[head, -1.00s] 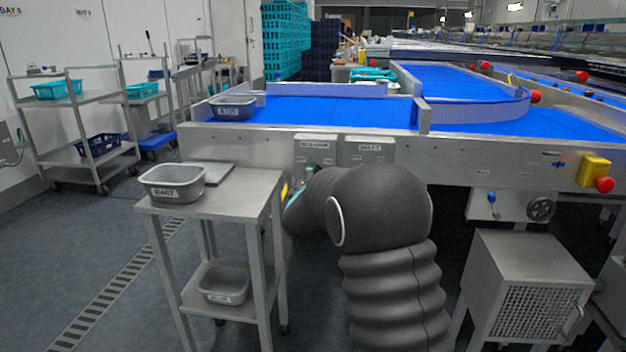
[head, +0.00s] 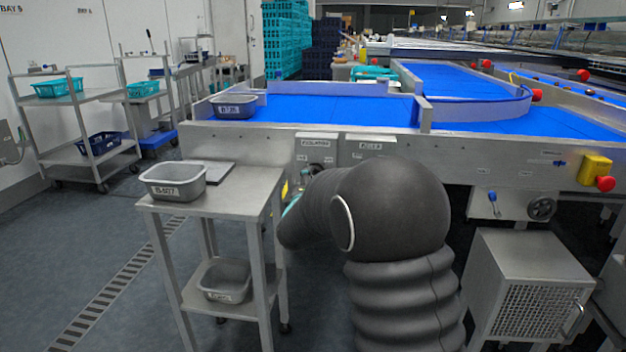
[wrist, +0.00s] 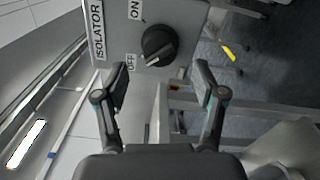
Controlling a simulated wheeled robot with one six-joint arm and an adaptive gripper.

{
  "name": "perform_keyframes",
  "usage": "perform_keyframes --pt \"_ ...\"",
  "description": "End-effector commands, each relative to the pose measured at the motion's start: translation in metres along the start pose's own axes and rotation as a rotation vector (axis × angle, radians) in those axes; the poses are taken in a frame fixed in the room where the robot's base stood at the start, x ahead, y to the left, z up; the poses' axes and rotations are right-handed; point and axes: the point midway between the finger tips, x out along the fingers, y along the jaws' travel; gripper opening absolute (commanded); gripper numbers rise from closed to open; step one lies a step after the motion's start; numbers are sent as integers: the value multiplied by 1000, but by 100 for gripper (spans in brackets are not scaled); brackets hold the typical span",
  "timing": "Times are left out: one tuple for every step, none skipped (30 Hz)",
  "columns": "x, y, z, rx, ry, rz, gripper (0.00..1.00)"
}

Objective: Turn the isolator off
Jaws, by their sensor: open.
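The isolator panel (wrist: 185,12) fills the top middle of the wrist view, with ISOLATOR, ON and OFF labels turned sideways. Its round black knob (wrist: 159,45) has a raised grip slanting to the lower left, with a pale mark at that end, on the OFF label's side. My gripper (wrist: 161,76) is open and empty, its fingers apart on either side below the knob, not touching it. In the head view the isolator label (head: 316,142) is on the conveyor's front, and my arm hides most of the gripper and part of the panel.
A steel table (head: 245,190) with a grey tub (head: 173,182) stands left of my arm. A second label plate (head: 370,145) is right of the isolator. A red stop button (head: 605,183) and a grey cabinet (head: 525,270) are at the right.

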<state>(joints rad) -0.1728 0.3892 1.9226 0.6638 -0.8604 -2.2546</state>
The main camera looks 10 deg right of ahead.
Motion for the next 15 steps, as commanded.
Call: perform_keyframes --pt "-12 0 -1 0 2 -1 70" --pt "-17 1 0 0 2 0 70" --pt "-25 1 0 0 1 0 70" --pt "-31 0 -1 0 2 -1 70" --pt "-36 0 -1 0 3 0 70" --pt "-43 0 -1 0 2 0 70" --pt "-48 0 0 -1 2 0 70" --pt "-52 0 0 -1 2 0 70" --pt "-57 0 -1 0 2 0 70" --pt "-60 0 -1 0 2 -1 70" --pt "-63 0 -1 0 2 -1 70" --pt "-66 0 -1 0 1 -1 70" --pt "-68 0 0 0 1 -1 70" --pt "-70 0 0 0 0 0 70" --pt "-72 0 0 0 0 0 70"
